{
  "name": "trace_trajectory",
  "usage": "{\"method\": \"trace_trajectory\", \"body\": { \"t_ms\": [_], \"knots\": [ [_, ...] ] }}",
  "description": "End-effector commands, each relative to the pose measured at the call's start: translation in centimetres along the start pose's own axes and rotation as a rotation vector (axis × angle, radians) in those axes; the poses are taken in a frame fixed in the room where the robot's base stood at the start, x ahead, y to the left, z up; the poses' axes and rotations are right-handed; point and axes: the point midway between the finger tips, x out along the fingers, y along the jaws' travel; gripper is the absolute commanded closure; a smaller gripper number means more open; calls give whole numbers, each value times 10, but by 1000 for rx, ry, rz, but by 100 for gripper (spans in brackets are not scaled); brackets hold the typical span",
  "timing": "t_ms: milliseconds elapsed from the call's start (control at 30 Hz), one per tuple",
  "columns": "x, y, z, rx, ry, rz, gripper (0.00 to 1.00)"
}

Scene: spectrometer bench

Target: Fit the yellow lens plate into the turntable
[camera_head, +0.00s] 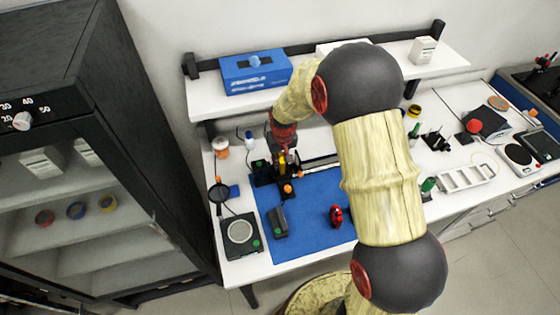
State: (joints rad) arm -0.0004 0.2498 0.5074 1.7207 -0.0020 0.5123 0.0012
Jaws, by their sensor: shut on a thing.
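My gripper (285,152) points down at the back left of the blue mat, over a dark spectrometer assembly. It is shut on the yellow lens plate (282,164), of which only a small yellow sliver shows below the fingers. The turntable seems to be part of the dark assembly (291,188) just under the plate. The gripper and the small size hide its slot, and I cannot tell whether the plate touches it.
The blue mat (310,225) carries a dark grey block (278,222) and a red round part (336,216). A scale-like device (240,235) and a magnifier (219,192) stand left. A shelf with a blue box (255,72) hangs behind. The mat's front is mostly clear.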

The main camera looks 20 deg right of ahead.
Motion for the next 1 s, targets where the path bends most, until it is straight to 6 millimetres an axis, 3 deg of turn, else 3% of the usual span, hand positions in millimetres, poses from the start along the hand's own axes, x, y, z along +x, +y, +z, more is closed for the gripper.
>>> {"method": "trace_trajectory", "body": {
  "t_ms": [567, 1000],
  "knots": [
    [5, 0, 3, 0, -6, 0, 100],
    [-10, 0, 0, 0, -3, 0, 100]
  ]
}}
